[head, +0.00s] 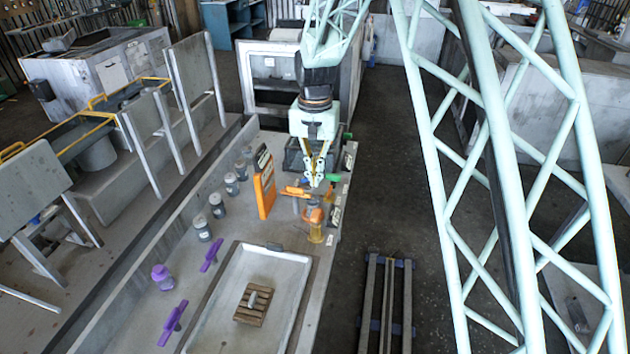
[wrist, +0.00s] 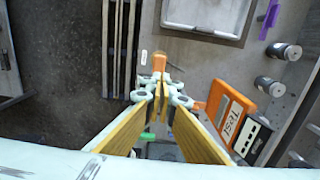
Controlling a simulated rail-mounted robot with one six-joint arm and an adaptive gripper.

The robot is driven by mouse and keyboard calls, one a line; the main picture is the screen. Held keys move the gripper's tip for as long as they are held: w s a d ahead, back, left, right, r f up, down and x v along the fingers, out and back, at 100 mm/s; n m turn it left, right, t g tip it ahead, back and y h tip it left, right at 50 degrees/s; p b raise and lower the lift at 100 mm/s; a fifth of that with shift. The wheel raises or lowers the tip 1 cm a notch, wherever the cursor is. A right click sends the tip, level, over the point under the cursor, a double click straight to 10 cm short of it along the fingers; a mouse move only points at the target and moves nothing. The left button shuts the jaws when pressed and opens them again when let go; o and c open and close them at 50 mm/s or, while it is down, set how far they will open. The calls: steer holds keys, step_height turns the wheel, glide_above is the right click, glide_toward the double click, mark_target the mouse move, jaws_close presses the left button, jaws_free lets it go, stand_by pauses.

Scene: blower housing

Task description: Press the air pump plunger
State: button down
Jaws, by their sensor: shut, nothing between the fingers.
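My gripper (head: 315,182) points down over the right edge of the long grey bench, with its fingers together and nothing between them. In the wrist view my gripper (wrist: 164,90) also shows closed. Just below and in front of the fingertips stands an orange-topped piece (head: 313,214) with an amber lower part, which looks like the air pump. Its orange end shows past the fingertips in the wrist view (wrist: 159,61). I cannot tell whether the fingers touch it, and the plunger cannot be made out clearly.
An orange panel marked "Test" (head: 264,185) stands left of my gripper. An orange-handled item (head: 295,191) and a green item (head: 333,178) lie close by. Several grey jars (head: 217,205) line the bench's left. A white tray (head: 208,315) holds a wooden pallet (head: 254,303).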

mark_target(315, 214)
steer(key=shift+f, duration=6.4)
steer(key=shift+f+b, duration=0.85)
steer(key=shift+f, duration=0.9)
steer(key=shift+r, duration=0.1)
step_height(315, 214, up, 14)
steer(key=p, duration=0.1)
